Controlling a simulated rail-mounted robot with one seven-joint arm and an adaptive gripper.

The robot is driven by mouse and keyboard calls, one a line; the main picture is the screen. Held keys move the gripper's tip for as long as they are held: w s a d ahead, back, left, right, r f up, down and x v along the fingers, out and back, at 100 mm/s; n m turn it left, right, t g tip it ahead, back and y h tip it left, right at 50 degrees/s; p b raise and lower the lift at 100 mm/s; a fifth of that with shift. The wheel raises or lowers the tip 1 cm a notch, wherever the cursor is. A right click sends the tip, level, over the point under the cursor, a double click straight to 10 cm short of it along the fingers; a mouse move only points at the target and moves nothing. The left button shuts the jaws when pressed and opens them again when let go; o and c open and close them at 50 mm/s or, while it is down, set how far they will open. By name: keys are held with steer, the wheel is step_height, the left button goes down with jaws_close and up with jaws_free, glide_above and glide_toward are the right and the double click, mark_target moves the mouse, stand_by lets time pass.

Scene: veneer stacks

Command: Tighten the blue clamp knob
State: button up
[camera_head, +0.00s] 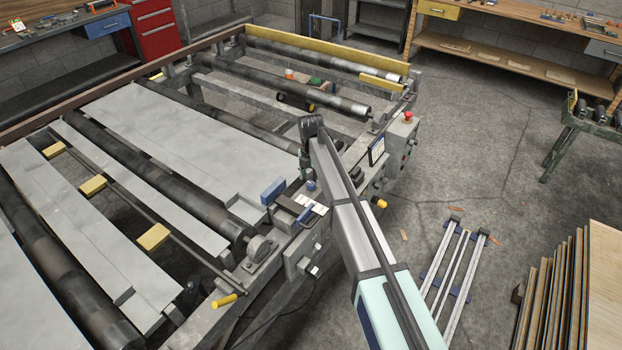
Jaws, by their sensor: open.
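A small round blue knob (311,186) sits on the near rail of the roller machine, left of my arm; it is too small to tell how tight it is. My arm reaches in from the lower right. My gripper (306,168) is the dark part hanging from its far end, just above the small blue knob in the picture. It is open, its fingers are hard to make out, and I cannot tell its exact gap to the knob.
Dark rollers (160,185) and pale veneer sheets (185,140) fill the machine bed. A control box with a red button (407,118) stands right of my arm. Stacked boards (560,290) and metal rails (455,262) are at the lower right. The floor between is mostly clear.

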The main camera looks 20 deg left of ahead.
steer(key=shift+f, duration=1.1)
jaws_close()
